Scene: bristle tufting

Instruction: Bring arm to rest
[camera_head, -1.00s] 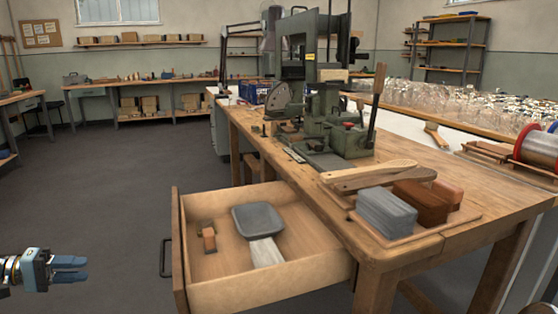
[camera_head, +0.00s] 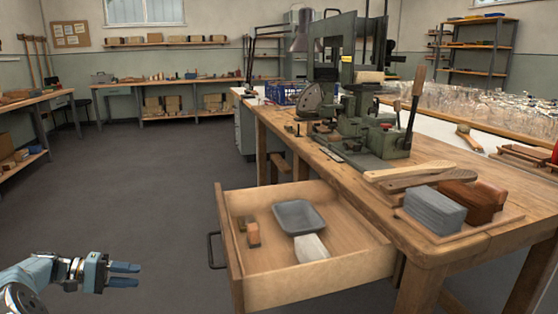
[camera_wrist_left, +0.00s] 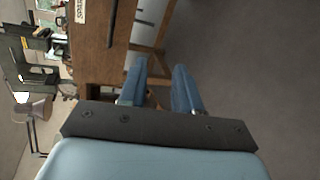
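My left gripper (camera_head: 124,275) is at the lower left of the head view, over the grey floor and apart from the bench. Its two blue fingers point right, towards the drawer. In the left wrist view the gripper (camera_wrist_left: 160,70) has a clear gap between its fingers and holds nothing. My right gripper is not in view. The wooden drawer (camera_head: 320,285) of the workbench (camera_head: 440,265) is pulled open, to the right of the left gripper. A grey tray (camera_head: 299,217), a pale block and a small brown block (camera_head: 253,235) lie in it.
The drawer's front and dark handle (camera_head: 212,250) stick out over the floor (camera_head: 130,190). A green machine (camera_head: 365,125), wooden brush bodies (camera_head: 410,170) and a grey stack (camera_head: 435,208) are on the bench. Free floor lies left of the drawer.

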